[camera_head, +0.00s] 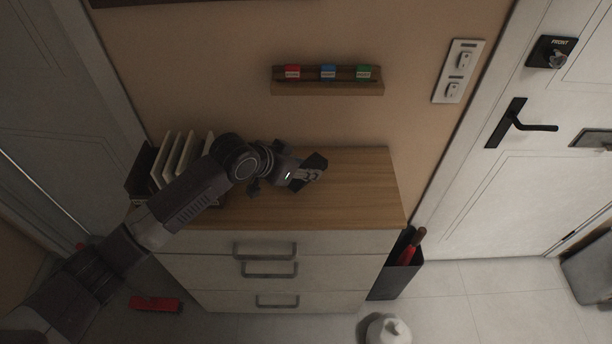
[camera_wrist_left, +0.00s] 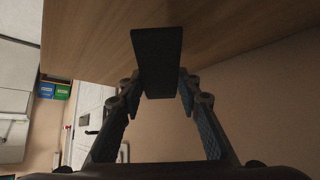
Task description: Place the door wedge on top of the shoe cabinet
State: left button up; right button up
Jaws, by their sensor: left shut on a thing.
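The door wedge is a dark, flat block (camera_wrist_left: 157,60) between the two fingers of my left gripper (camera_wrist_left: 158,92) in the left wrist view. The gripper is shut on it. In the head view my left gripper (camera_head: 303,177) is over the wooden top of the shoe cabinet (camera_head: 365,195), near its middle, with the dark wedge (camera_head: 316,161) at its tip. The cabinet top also shows in the left wrist view (camera_wrist_left: 90,45). I cannot tell whether the wedge touches the top. My right gripper is not in view.
Upright folders (camera_head: 172,157) stand at the cabinet's left end. A wall shelf (camera_head: 330,88) with red, blue and green items hangs behind. A dark umbrella bin (camera_head: 397,282) stands to the right, and a red object (camera_head: 155,304) lies on the floor. The cabinet top's right part is clear.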

aim_at(306, 187)
pick_arm(q)
notch_tip(306, 187, down, 4)
jog(key=shift+d+r+p, duration=0.1)
jog(key=shift+p, duration=0.2)
jog(key=shift+f, duration=0.2)
jog(key=shift+f, duration=0.15)
jog(key=o, duration=1.2)
jog(key=shift+s+r, duration=0.1)
jog(key=shift+r, duration=0.2)
jog(key=b+v, duration=0.1)
jog(key=v, duration=1.1)
jog(key=shift+b, duration=0.4)
